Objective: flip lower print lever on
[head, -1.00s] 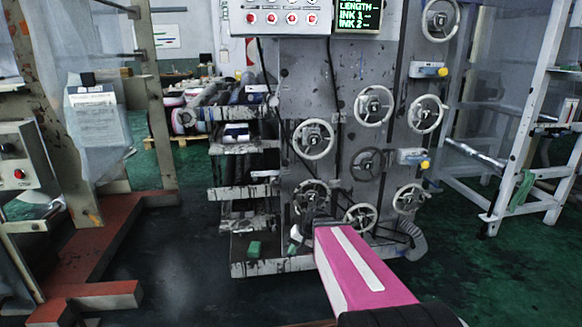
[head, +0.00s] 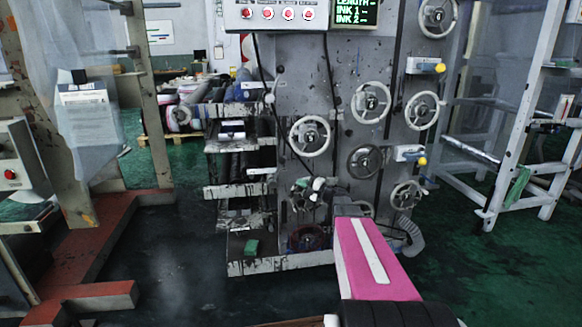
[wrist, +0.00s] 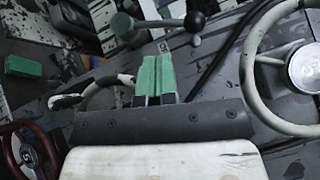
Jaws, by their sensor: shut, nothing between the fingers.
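A lever (head: 425,66) with a yellow knob sits at the upper right of the grey machine panel (head: 345,60) in the head view. A lower yellow-knobbed lever (head: 409,154) sits below it; its on or off state cannot be told. My gripper (head: 303,184) is in front of the panel's lower left, left of and below that lower lever and apart from it. In the wrist view my gripper (wrist: 154,75) has its two green fingers together, with nothing between them.
A white handwheel (head: 310,136) is above my gripper; a large one (wrist: 256,70) is right of my fingers. A dark red wheel (head: 307,238) is low on the panel. A green block (head: 251,247) lies on the bottom ledge. Open floor (head: 165,265) is at left.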

